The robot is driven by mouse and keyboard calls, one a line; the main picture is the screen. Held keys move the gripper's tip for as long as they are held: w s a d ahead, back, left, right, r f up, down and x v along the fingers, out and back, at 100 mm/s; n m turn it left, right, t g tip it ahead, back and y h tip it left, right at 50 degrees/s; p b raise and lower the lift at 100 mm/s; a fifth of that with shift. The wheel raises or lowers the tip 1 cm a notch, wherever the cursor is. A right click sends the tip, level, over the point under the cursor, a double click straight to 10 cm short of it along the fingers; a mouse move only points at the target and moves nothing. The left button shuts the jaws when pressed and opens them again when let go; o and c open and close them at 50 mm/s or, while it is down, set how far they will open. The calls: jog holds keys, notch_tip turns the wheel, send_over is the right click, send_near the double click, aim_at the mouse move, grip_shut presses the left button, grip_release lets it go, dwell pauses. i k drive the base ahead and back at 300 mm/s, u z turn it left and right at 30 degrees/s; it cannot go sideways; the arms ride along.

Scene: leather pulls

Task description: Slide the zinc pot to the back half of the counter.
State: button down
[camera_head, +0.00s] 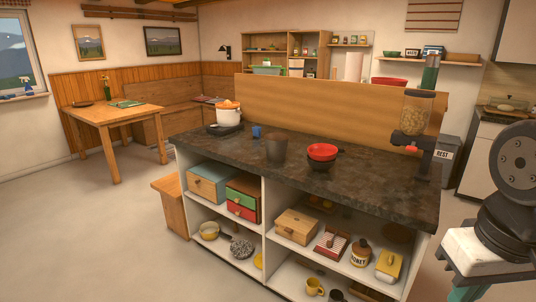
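A dark grey, roughly cylindrical pot (276,149), which looks like the zinc pot, stands upright near the middle of the counter's length. Its base looks closer to the open-shelved front edge than to the wooden back panel. The dark stone-look counter (230,148) runs across the view. Part of my own arm shows at the right edge, apart from the pot. I cannot make out my gripper's fingers in this view.
A blue mug (257,132) stands behind and left of the pot. A white pot with an orange top (228,114) stands at the left end. A bean-filled jar (417,109) rises at right. The wooden panel (330,108) closes the back.

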aim_at(276, 143)
jog(key=u, duration=0.5)
jog(key=i, duration=0.45)
jog(key=u, duration=0.55)
jog(key=i, duration=1.25)
jog(key=z, duration=0.95)
jog(key=i, duration=0.5)
jog(key=z, duration=0.65)
